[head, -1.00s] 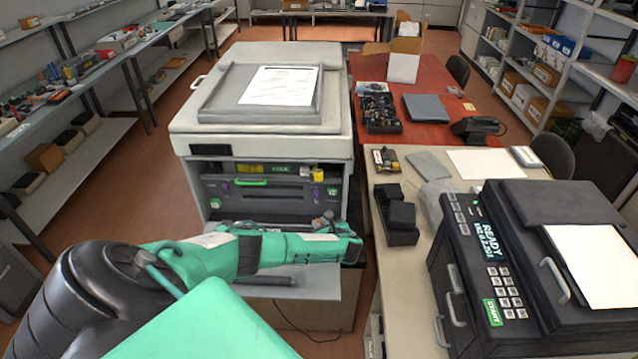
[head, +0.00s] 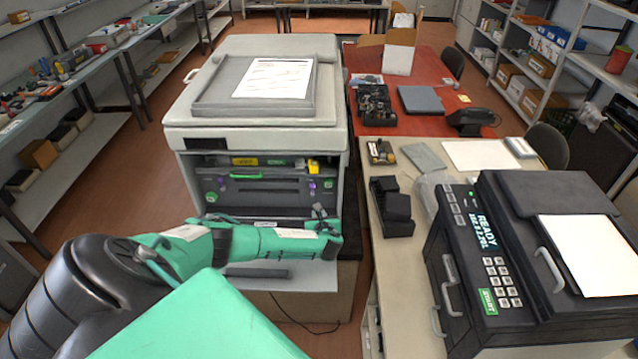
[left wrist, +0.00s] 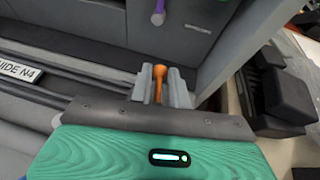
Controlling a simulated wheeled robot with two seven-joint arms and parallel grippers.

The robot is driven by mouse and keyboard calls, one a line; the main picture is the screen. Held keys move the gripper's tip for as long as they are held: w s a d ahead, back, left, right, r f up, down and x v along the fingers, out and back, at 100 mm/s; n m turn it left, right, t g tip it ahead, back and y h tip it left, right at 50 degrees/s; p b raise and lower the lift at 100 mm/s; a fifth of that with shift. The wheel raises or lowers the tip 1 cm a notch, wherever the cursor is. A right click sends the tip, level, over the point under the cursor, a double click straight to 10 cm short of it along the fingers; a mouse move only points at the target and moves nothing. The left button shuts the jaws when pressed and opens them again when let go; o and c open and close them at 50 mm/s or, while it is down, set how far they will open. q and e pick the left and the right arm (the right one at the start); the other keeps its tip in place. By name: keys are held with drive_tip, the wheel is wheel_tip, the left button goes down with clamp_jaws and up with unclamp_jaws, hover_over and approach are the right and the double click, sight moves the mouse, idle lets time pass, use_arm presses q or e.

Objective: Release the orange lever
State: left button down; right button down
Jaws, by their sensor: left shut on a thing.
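My left gripper (head: 322,210) reaches to the right side of the open front of the large grey copier (head: 265,136). In the left wrist view its two grey fingers (left wrist: 163,88) are shut on a small orange lever (left wrist: 159,72), whose rounded top shows between the tips. The lever's lower part is hidden by the fingers and the gripper body. In the head view I cannot clearly make out the lever. A purple lever (left wrist: 158,15) stands just beyond it in the left wrist view. My right gripper is in no view.
The copier's dark inner unit has a green handle (head: 247,176) and a yellow part (head: 313,166) at its upper right. A black tray (head: 392,208) and a dark printer (head: 510,250) stand on the bench at right. Open floor lies left of the copier.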

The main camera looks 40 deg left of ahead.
use_arm(q)
drive_tip(key=c, duration=1.3)
unclamp_jaws()
drive_tip(key=shift+d, duration=0.1)
drive_tip(key=b+v, duration=0.3)
drive_tip(key=v, duration=0.9)
drive_tip(key=shift+v, duration=0.85)
